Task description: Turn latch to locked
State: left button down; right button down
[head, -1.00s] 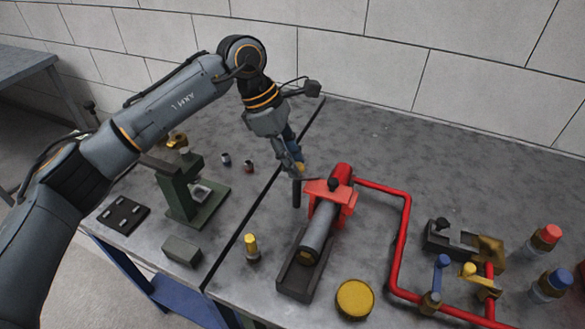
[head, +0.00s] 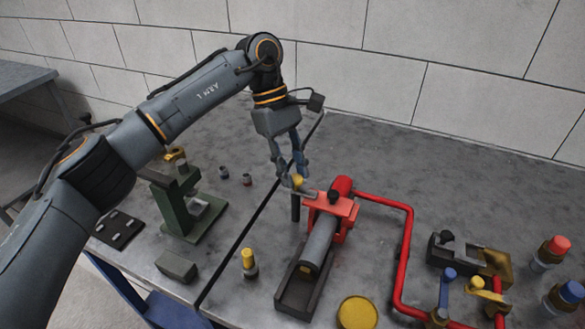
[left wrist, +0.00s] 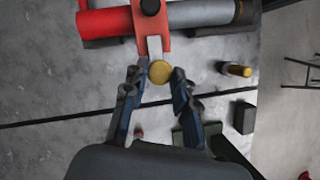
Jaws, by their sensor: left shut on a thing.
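The latch is a short grey metal arm (head: 305,192) with a round yellow knob (head: 297,181), beside the red clamp bracket (head: 330,207). In the left wrist view the yellow knob (left wrist: 160,72) sits between the fingertips, and the pale latch arm (left wrist: 155,47) runs from it to the red bracket (left wrist: 150,30). My left gripper (head: 294,177) comes down from above and is shut on the knob, its fingertips at either side. It also shows in the left wrist view (left wrist: 159,75). The fingers partly hide the knob in the head view. My right gripper is not in view.
A grey cylinder (head: 318,243) with a red end lies through the bracket over a dark tray (head: 292,285). A red pipe (head: 403,250) runs to the right. A green stand (head: 180,205) and a yellow-topped bottle (head: 248,262) are left. Bare bench lies behind the bracket.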

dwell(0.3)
pick_arm(q)
jog(key=c, duration=1.1)
grip_release()
jog(key=shift+o, duration=0.2)
jog(key=v, duration=1.2)
jog(key=shift+d, duration=0.1)
